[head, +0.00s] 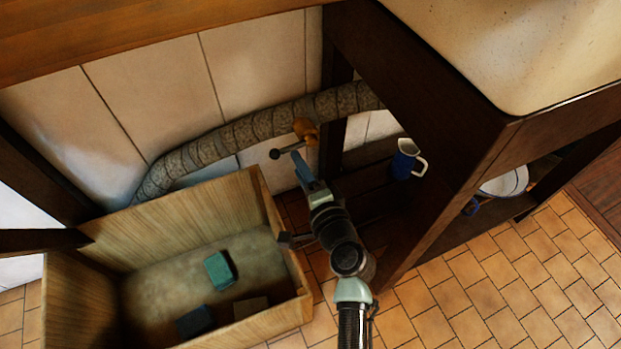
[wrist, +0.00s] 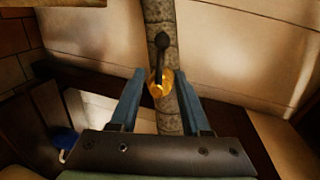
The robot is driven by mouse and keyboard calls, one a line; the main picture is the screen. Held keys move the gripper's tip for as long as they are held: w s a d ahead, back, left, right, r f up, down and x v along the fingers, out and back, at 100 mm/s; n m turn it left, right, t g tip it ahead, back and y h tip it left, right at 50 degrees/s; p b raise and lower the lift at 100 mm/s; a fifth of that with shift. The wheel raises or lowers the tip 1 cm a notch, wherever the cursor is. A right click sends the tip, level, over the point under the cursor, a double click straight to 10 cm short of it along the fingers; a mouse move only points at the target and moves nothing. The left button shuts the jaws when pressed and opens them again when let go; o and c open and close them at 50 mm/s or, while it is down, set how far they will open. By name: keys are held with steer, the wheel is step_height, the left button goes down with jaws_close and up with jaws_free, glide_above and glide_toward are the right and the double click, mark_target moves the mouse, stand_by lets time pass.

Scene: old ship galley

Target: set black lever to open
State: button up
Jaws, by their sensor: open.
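The black lever (head: 288,150) is a short dark arm with a round knob, set on an orange-brass valve (head: 306,130) on a lagged pipe (head: 235,137). In the head view the knob points left, away from the valve. In the wrist view the lever (wrist: 161,58) points up the picture from the brass valve body (wrist: 160,82), along the pipe (wrist: 160,20). My gripper (head: 299,163) has blue fingers and is just below the lever in the head view. In the wrist view my gripper (wrist: 160,98) is open and empty, with the valve seen between and beyond its fingertips. I see no contact.
A wooden crate (head: 180,215) with several blocks stands at the lower left. A dark wooden counter frame (head: 440,130) rises on the right, with a blue and white jug (head: 404,160) beside it. The tiled floor (head: 500,280) at the lower right is clear.

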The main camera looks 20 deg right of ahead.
steer(key=s, duration=0.2)
steer(key=s+r+p, duration=0.1)
steer(key=s, duration=0.2)
steer(key=shift+s+d, duration=0.1)
steer(key=shift+s, duration=0.2)
